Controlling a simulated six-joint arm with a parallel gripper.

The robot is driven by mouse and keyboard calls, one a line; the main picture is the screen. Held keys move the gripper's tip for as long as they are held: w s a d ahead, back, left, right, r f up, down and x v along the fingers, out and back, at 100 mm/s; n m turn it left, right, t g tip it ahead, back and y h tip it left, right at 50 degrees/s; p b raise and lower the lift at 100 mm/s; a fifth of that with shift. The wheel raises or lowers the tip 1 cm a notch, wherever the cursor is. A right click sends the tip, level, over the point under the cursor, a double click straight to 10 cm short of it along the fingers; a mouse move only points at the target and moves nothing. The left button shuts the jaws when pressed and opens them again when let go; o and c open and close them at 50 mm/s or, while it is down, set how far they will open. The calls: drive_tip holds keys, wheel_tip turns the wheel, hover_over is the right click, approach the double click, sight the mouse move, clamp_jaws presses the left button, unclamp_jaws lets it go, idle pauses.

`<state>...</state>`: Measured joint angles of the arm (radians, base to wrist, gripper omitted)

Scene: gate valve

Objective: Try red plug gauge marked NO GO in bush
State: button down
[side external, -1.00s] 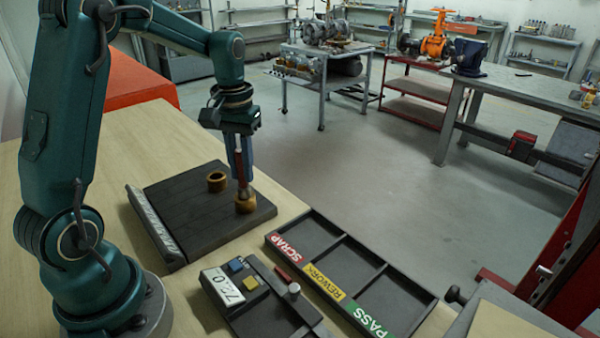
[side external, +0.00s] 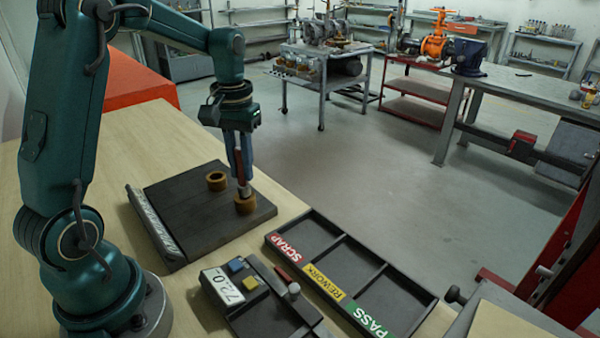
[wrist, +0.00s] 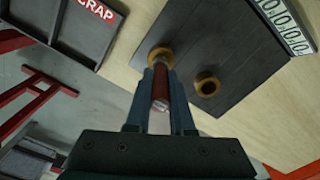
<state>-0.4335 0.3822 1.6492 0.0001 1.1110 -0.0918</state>
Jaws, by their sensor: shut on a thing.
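My gripper (side external: 240,165) is shut on the red plug gauge (side external: 239,164), which is upright above a bronze bush (side external: 246,204) on the dark plate (side external: 190,226). The gauge's lower metal end meets the top of this bush; I cannot tell how far it is inside. In the wrist view the red handle (wrist: 160,88) is between the fingers, with the bush (wrist: 160,56) just beyond. A second bronze bush (side external: 216,181) stands on the plate with its bore open. No NO GO marking is readable.
A tray (side external: 350,262) with compartments labelled SCRAP, REWORK and PASS lies to the right of the plate. A fixture (side external: 262,303) with a 72.0 readout and coloured buttons stands in front. A numbered strip (side external: 156,225) edges the plate. Bare wooden table shows behind the plate.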

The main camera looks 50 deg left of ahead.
sight(239, 148)
drive_tip(key=shift+r, duration=0.2)
drive_tip(key=shift+r, duration=0.35)
drive_tip(key=shift+r, duration=2.55)
